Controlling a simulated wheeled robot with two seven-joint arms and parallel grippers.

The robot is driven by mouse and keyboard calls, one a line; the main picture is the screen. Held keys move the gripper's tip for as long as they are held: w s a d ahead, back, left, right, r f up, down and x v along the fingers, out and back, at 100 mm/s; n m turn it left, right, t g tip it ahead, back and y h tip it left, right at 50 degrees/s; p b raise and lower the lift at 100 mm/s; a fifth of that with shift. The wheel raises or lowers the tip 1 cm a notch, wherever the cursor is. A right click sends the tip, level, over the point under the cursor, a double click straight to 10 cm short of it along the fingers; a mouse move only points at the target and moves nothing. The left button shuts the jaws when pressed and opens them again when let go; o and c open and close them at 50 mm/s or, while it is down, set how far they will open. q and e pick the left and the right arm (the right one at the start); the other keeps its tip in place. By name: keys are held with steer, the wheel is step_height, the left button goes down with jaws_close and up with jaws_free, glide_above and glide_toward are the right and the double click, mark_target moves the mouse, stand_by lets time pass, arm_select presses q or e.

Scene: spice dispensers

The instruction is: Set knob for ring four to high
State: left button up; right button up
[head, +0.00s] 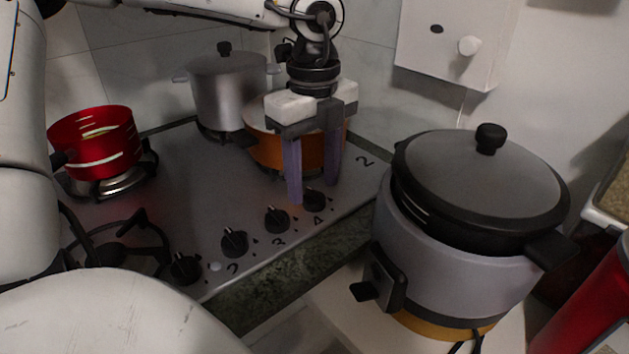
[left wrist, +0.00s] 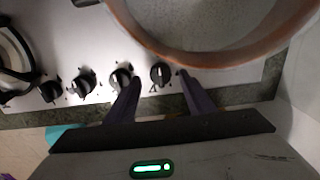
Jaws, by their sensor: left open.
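A row of black knobs runs along the front of the grey stovetop (head: 190,180). The knob for ring four (head: 313,201) is the rightmost, beside the printed 4. My left gripper (head: 314,191) points down over it, with purple fingers open on either side of the knob and nothing held. In the left wrist view the ring four knob (left wrist: 160,74) shows between and just beyond the fingertips (left wrist: 157,78). Its pointer direction is hard to tell, as is whether the fingers touch it. My right gripper is not in view.
An orange pot (head: 270,152) stands right behind my left fingers. A grey lidded pot (head: 228,92) is at the back and a red pot (head: 96,142) at the left. The ring three knob (head: 276,219) is close by. A large cooker (head: 450,270) stands at the right.

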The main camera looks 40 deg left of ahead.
arm_select(q)
steer(key=shift+f, duration=0.8)
